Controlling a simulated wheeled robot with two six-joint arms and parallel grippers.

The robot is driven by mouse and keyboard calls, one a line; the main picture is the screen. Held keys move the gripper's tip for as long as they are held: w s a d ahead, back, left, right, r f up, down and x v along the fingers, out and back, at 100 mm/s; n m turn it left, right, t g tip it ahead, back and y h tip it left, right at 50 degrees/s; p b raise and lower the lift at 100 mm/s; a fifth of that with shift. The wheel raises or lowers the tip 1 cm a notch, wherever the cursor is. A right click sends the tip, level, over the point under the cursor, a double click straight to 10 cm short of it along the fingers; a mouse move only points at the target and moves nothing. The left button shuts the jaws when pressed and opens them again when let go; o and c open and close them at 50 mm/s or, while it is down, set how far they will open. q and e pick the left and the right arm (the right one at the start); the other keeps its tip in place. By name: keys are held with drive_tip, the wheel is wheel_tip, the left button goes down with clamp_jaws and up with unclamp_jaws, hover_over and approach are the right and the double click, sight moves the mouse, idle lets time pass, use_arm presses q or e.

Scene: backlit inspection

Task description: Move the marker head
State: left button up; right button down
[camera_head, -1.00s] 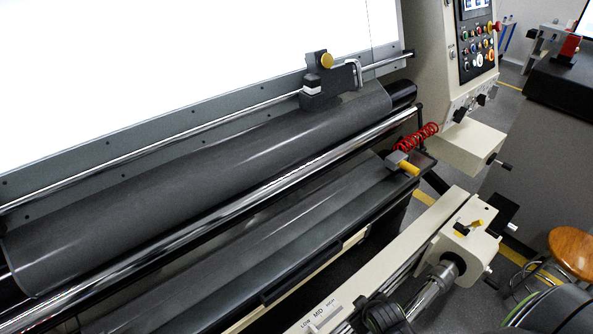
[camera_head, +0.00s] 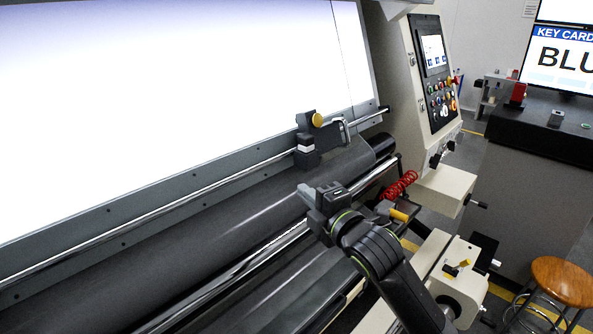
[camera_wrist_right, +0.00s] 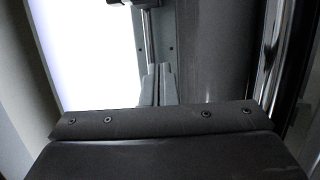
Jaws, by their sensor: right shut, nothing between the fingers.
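The marker head (camera_head: 306,153) is a dark block with a yellow knob (camera_head: 318,120), a white band and a hooked bracket on its right side. It sits on the thin chrome rail (camera_head: 190,203) below the bright backlit panel, near the rail's right end. My right gripper (camera_head: 304,192) is shut and empty, in front of and below the marker head in the picture, apart from it. In the right wrist view its fingers (camera_wrist_right: 157,82) are together, with a metal rod beyond them. My left gripper is not in view.
A dark roller (camera_head: 150,255) and a thicker chrome bar (camera_head: 262,248) run below the rail. A control panel (camera_head: 436,75) stands at the right, with a red coiled hose (camera_head: 400,185) below it. A wooden stool (camera_head: 563,282) and a screen (camera_head: 562,58) are farther right.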

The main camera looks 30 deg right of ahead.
use_arm(q)
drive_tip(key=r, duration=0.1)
drive_tip(key=p, duration=0.1)
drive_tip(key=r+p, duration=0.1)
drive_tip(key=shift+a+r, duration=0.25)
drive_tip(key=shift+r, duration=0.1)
use_arm(e)
drive_tip(key=w, duration=0.6)
drive_tip(key=w+a, duration=0.1)
drive_tip(key=w, duration=0.2)
drive_tip(key=shift+w, duration=0.2)
drive_tip(key=d+p, duration=0.1)
drive_tip(key=w+d+p, duration=0.1)
drive_tip(key=d, duration=0.1)
drive_tip(key=shift+w, duration=0.15)
drive_tip(key=shift+d+f, duration=0.1)
drive_tip(key=shift+d, duration=0.4)
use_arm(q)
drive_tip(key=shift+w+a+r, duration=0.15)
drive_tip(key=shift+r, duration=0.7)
use_arm(e)
drive_tip(key=shift+w+a, duration=0.1)
